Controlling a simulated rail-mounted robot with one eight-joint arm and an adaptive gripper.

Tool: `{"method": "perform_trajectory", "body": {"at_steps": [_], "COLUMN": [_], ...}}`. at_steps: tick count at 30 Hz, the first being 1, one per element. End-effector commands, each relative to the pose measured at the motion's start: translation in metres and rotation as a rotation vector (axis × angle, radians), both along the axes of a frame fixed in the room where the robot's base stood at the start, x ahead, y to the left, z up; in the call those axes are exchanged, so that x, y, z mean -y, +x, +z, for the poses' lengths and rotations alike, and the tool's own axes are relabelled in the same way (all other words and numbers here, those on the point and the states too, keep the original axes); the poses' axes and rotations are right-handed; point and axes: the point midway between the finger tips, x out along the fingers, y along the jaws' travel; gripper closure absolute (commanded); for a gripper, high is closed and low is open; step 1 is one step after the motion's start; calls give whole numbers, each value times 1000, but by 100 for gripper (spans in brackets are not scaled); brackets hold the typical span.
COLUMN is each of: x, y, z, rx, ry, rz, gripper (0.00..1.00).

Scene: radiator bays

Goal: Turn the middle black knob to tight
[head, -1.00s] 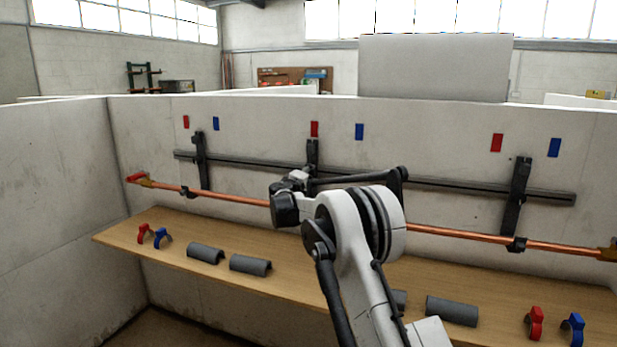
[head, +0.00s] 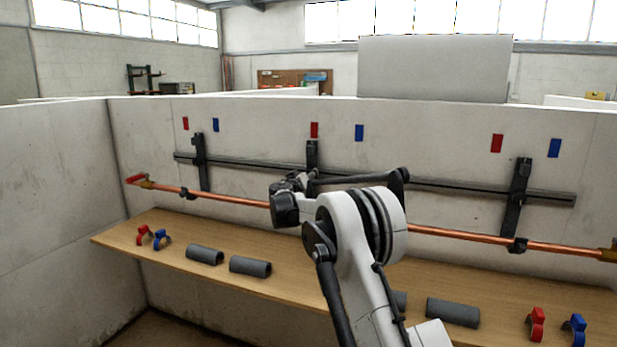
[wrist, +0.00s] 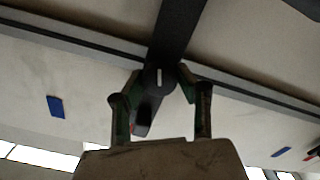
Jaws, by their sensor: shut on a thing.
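The middle black knob (wrist: 158,79) shows in the wrist view on the dark upright bracket, with a white mark on its face and a dark arm pointing down and slightly left. My gripper (wrist: 160,76) has its two greenish-dark fingers on either side of the knob and is shut on it. In the head view the middle bracket (head: 312,152) shows above my arm, whose wrist and links hide the knob and my fingertips.
A copper pipe (head: 235,199) runs along the wall below a dark rail (head: 450,185). The left bracket (head: 201,160) and right bracket (head: 516,200) stand clear. A wooden shelf (head: 215,229) below carries grey half-sleeves and red and blue clips.

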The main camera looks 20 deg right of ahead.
Motion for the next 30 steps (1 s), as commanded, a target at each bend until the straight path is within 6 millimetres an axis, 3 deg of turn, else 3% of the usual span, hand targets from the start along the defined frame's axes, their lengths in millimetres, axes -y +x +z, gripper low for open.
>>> {"method": "perform_trajectory", "body": {"at_steps": [20,21,24,30], "x": [0,0,0,0], "y": [0,0,0,0], "z": [0,0,0,0], "rx": [33,33,33,33], "ry": [46,46,46,45], "rz": [0,0,0,0], "gripper": [94,62,49,48]}}
